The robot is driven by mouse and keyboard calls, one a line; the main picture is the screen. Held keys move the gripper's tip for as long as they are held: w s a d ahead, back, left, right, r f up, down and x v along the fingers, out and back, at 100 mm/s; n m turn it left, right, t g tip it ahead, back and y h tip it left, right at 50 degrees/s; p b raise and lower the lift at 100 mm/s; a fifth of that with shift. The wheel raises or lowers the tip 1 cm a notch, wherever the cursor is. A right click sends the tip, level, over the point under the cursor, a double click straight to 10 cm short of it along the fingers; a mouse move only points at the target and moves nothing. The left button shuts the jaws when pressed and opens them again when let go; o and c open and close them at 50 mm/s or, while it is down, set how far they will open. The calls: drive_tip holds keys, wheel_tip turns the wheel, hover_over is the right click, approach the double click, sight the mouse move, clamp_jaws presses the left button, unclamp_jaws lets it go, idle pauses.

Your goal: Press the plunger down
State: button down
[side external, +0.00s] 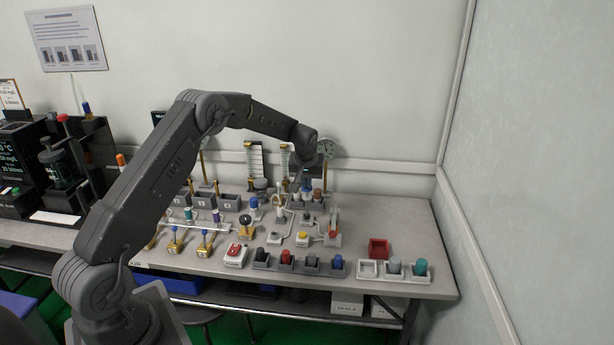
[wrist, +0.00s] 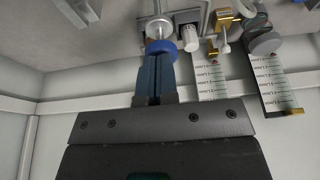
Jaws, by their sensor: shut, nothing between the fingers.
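My gripper (wrist: 158,60) is shut and empty, its two dark fingers side by side. In the side external view my gripper (side external: 308,172) points down over the back right part of the bench. A blue round cap (wrist: 161,47) with a silver post (wrist: 159,27) is right at the fingertips in the wrist view, and it looks like the plunger. The fingers partly cover the cap. I cannot tell whether they touch it. The blue cap (side external: 307,187) also shows just below the gripper in the side external view, small and partly hidden.
White graduated scales (wrist: 213,77) stand beside the fingers, with a white knob (wrist: 190,39) close by. A brown-capped part (side external: 317,194) is next to the blue cap. Several buttons, levers and trays crowd the bench (side external: 415,230).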

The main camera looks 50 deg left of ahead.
drive_tip(key=shift+s+f, duration=0.1)
drive_tip(key=shift+f, duration=0.25)
drive_tip(key=shift+r, duration=0.35)
drive_tip(key=s+d+r+m, duration=0.1)
drive_tip(key=s+d+r, duration=0.15)
drive_tip(key=r, duration=0.45)
drive_tip(key=s+d+r, duration=0.2)
drive_tip(key=d+r, duration=0.1)
drive_tip(key=r, duration=0.3)
drive_tip(key=s+d+r+m, duration=0.1)
drive_tip(key=s+d+r, duration=0.15)
drive_tip(key=r, duration=0.45)
drive_tip(key=s+d+r+m+t+h, duration=0.15)
drive_tip(key=s+d+r, duration=0.25)
drive_tip(key=s+d, duration=0.5)
drive_tip(key=s+d+f+m, duration=0.1)
drive_tip(key=s+d, duration=0.3)
drive_tip(key=s, duration=0.6)
drive_tip(key=s+d+f+m+t+h, duration=0.1)
drive_tip(key=s+d+m, duration=0.3)
drive_tip(key=s, duration=0.5)
drive_tip(key=shift+s+d+f, duration=0.3)
drive_tip(key=shift+s+f, duration=0.1)
drive_tip(key=shift+f, duration=0.3)
drive_tip(key=shift+m+t, duration=0.25)
idle(1.6)
